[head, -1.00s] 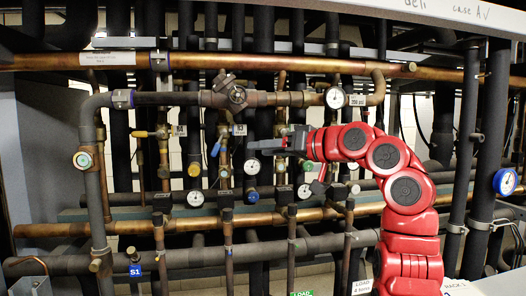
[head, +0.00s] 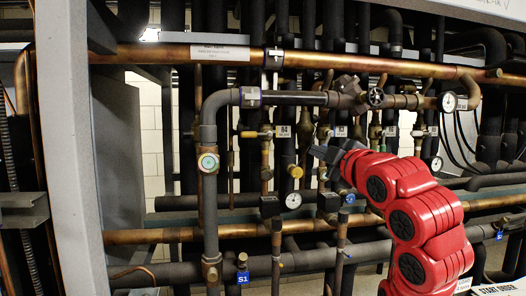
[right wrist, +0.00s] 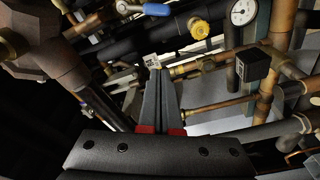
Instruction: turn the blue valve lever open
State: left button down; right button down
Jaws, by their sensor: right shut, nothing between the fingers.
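The blue valve lever (right wrist: 157,10) shows at the top of the right wrist view, beyond the fingertips, beside a silver valve part. In the head view I cannot make it out; my right gripper seems to cover it. My right gripper (head: 317,151) reaches in from the right in front of the pipes. Its fingers are shut together and empty in the right wrist view (right wrist: 157,72), pointing up toward the blue lever with a visible gap between. My left gripper is not in view.
A yellow lever (head: 249,134) and a yellow knob (head: 295,171) sit left of my gripper. A dark handwheel (head: 375,96) and a copper pipe (head: 330,61) run above. Gauges (head: 293,200) and vertical pipes crowd the space. A grey post (head: 72,150) stands at left.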

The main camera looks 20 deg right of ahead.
jog(key=w+d+p, duration=0.2)
jog(key=w+p, duration=0.3)
jog(key=w, duration=0.4)
jog(key=d+p, duration=0.1)
jog(key=s+d+f+p, duration=0.1)
jog(key=d, duration=0.1)
jog(key=shift+s+d+f, duration=0.1)
jog(key=shift+s+d, duration=0.05)
jog(key=shift+d, duration=0.05)
